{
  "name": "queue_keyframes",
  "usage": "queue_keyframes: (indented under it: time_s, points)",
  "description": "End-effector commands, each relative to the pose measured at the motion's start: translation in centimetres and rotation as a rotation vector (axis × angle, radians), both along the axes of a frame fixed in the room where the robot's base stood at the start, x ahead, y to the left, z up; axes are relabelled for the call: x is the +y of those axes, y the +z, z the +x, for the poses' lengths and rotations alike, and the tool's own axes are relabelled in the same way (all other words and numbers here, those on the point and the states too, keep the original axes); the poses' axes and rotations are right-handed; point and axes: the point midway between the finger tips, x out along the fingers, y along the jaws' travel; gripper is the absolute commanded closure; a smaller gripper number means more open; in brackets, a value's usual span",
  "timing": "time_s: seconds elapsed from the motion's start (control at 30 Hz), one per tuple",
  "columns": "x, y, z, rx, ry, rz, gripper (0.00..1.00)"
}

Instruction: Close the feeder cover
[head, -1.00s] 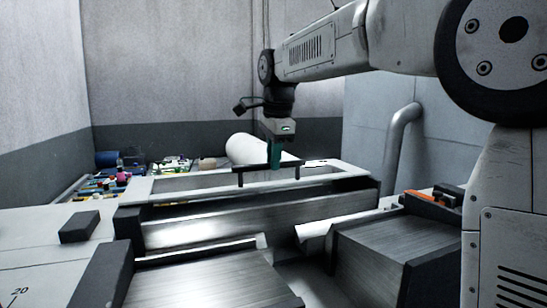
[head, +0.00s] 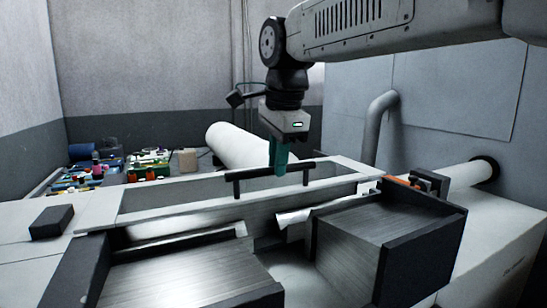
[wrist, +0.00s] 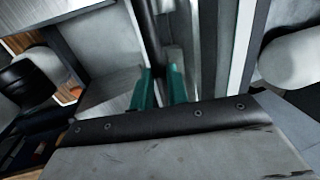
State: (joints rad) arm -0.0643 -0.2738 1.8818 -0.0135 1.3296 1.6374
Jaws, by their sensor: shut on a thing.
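The feeder cover (head: 175,218) is a long pale frame with a grey see-through panel, across the middle of the head view. A black bar handle (head: 248,173) on two posts stands on it. My gripper (head: 278,170) points down with green fingers and is shut on the handle near its middle. In the wrist view, the green fingers (wrist: 160,90) sit on either side of the dark handle bar (wrist: 149,28). The seam below the cover is partly hidden, so I cannot tell whether it is fully seated.
Two dark-edged metal housings (head: 390,235) stand in front. A black block (head: 51,222) lies on the left worktop. Coloured small items (head: 90,175) and a white cylinder (head: 237,145) are behind. A grey pipe (head: 376,125) rises at the right wall.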

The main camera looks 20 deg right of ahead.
Motion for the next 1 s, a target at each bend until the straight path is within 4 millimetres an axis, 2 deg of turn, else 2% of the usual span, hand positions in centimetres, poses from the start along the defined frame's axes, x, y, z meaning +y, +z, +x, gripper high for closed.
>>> queue_keyframes:
  time_s: [0.13,0.17,0.23,0.57,0.67,1.0]
  points:
    - [0.0,0.0,-0.3,0.009,0.000,0.001,1.00]
    - [0.0,0.0,-0.3,0.009,0.000,0.001,0.81]
    - [0.0,0.0,-0.3,0.009,0.000,0.001,0.62]
    - [0.0,0.2,-0.2,0.006,0.000,0.000,0.62]
    - [0.0,1.3,-0.4,0.005,0.000,0.000,0.62]
    - [0.0,6.6,-1.5,0.007,0.001,0.000,0.62]
